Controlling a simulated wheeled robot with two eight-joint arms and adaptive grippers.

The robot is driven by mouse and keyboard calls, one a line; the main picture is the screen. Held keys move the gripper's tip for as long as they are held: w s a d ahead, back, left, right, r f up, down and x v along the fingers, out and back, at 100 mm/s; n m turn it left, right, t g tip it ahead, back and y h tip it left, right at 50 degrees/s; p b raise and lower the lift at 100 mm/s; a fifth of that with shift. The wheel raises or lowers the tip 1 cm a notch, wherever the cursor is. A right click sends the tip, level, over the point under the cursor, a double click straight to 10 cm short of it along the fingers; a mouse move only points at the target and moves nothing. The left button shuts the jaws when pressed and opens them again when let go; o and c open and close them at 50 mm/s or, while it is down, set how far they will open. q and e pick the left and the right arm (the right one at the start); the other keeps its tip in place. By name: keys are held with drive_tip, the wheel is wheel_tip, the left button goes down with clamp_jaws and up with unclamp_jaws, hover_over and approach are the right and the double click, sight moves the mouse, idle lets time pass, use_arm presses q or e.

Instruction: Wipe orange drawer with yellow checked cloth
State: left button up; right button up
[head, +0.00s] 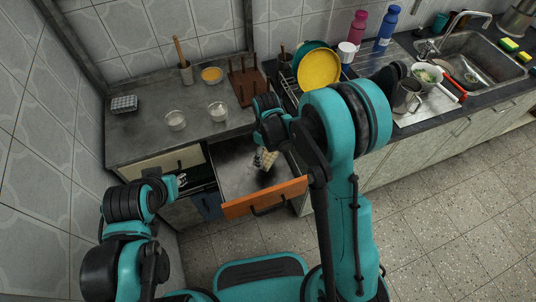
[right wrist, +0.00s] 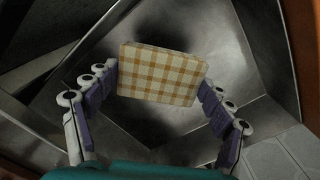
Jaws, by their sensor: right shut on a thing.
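The orange drawer (head: 265,198) is pulled out below the counter, its grey metal inside open to view. Dark patches on its floor (right wrist: 190,25) show in the right wrist view; I cannot tell whether they are dirt or shadow. My right gripper (head: 268,150) is inside the drawer opening. It is shut on the yellow checked cloth (right wrist: 163,74), which sits between both fingers and also shows in the head view (head: 265,159). I cannot tell whether the cloth touches the drawer floor. My left gripper (head: 178,182) is at the left drawer; its finger opening is unclear.
An open drawer with a dark blue front (head: 208,205) is left of the orange one. The counter holds two glass bowls (head: 176,120), an orange-filled bowl (head: 212,75) and a wooden rack (head: 246,82). A yellow plate (head: 319,69) stands in the dish rack. Open floor lies at right.

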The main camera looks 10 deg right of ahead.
drive_tip(key=shift+r+p, duration=0.65)
drive_tip(key=shift+r, duration=0.75)
